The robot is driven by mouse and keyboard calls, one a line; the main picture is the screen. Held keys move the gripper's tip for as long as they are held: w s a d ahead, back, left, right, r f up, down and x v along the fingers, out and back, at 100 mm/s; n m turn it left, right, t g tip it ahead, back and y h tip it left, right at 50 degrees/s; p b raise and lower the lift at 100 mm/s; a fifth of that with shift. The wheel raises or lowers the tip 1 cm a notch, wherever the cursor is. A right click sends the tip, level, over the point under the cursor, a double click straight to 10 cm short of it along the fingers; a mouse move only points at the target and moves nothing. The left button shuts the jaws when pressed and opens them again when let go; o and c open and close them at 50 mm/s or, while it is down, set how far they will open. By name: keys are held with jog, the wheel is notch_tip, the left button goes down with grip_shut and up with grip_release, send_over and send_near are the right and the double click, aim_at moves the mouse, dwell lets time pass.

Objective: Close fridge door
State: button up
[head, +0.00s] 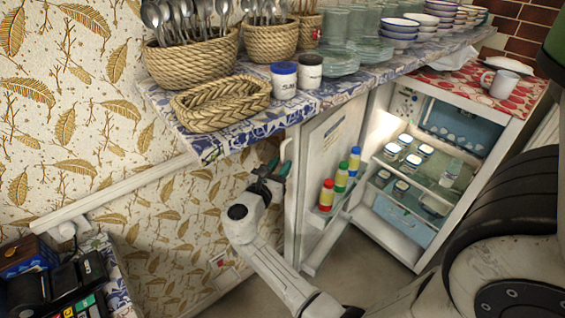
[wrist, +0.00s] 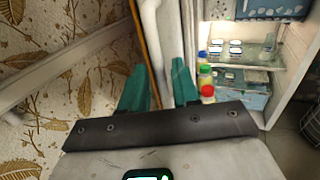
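The white fridge (head: 395,235) stands at the right with its door (head: 318,150) swung wide open, towards the patterned wall. Bottles with coloured caps stand in the door rack. A white handle (head: 285,150) is on the door's outer side, and it shows in the wrist view (wrist: 150,35). My gripper (head: 277,172) is at the outer side of the door, close to the handle's lower part. In the wrist view its teal fingers (wrist: 150,75) are apart, with the handle in line with the gap. I cannot tell whether they touch it.
A tiled counter (head: 215,145) with baskets, jars and bowls overhangs the door. Jars (head: 410,162) stand on the fridge shelves, inside the cabinet. A red cloth with a mug (head: 500,83) tops the fridge. A card terminal (head: 80,285) is at the lower left.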

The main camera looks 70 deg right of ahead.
jog(key=shift+s+d, duration=0.1)
jog(key=shift+d, duration=0.9)
grip_shut()
